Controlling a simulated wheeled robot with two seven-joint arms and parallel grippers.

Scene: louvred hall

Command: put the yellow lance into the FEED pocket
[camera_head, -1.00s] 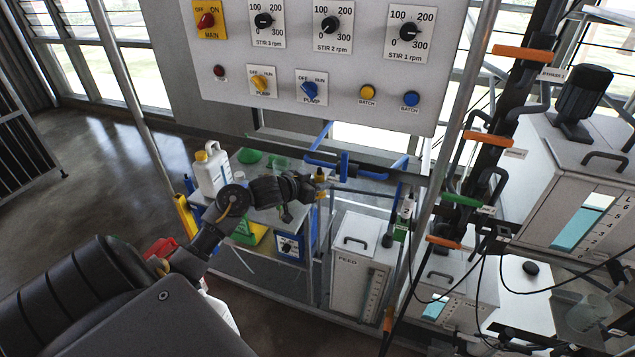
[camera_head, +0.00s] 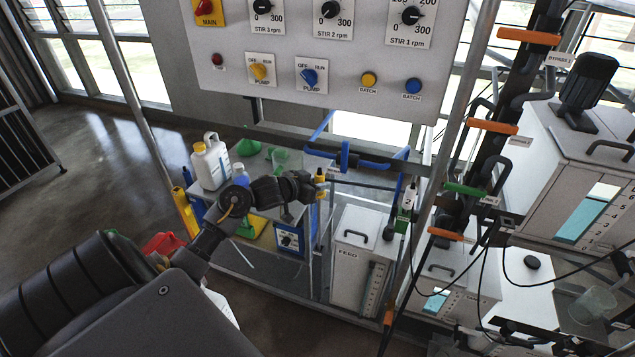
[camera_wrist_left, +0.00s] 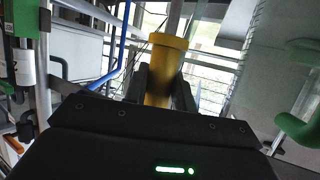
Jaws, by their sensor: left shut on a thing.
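The yellow lance (camera_head: 320,177) is upright in my left gripper (camera_head: 316,188), at the end of the arm in the middle of the head view. In the left wrist view the lance's yellow top (camera_wrist_left: 168,60) stands between the two dark fingers of the left gripper (camera_wrist_left: 160,88), which is shut on it. Its lower end is hidden in the wrist view and hard to make out in the head view. The white FEED tank (camera_head: 352,270) stands on the floor frame to the right of and below the gripper. I cannot make out the FEED pocket itself. My right gripper is not in view.
A blue pipe and valve (camera_head: 345,157) lie just behind the gripper. A green-labelled holder (camera_head: 402,222) and a metal post (camera_head: 432,215) stand to the right. A table with a white jug (camera_head: 211,162) is on the left. The control panel (camera_head: 330,100) hangs above.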

